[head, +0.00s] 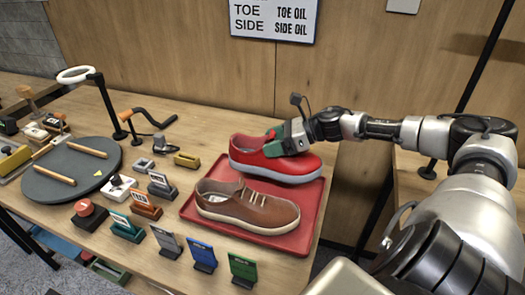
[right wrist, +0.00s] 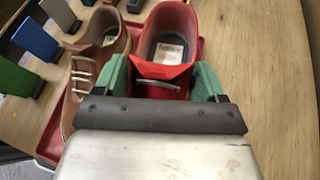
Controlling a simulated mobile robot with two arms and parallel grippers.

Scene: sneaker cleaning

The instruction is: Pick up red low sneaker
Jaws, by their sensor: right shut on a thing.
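The red low sneaker (head: 255,156) is at the back of the red tray, toe pointing right in the head view. My right gripper (head: 286,141) is shut on its upper near the toe end. In the right wrist view, the green fingers of the gripper (right wrist: 162,80) sit on both sides of the red sneaker (right wrist: 166,60). The head view does not clearly show whether its sole touches the tray. A brown sneaker (head: 245,205) lies on the tray in front of it and also shows in the right wrist view (right wrist: 92,65). My left gripper is not in view.
The red tray (head: 310,232) stands on the wooden table (head: 160,268). Several coloured cards in stands line the front edge, including a green one (head: 243,268). A dark round turntable (head: 50,190) and a ring lamp (head: 77,74) are at left. A wooden wall panel is behind.

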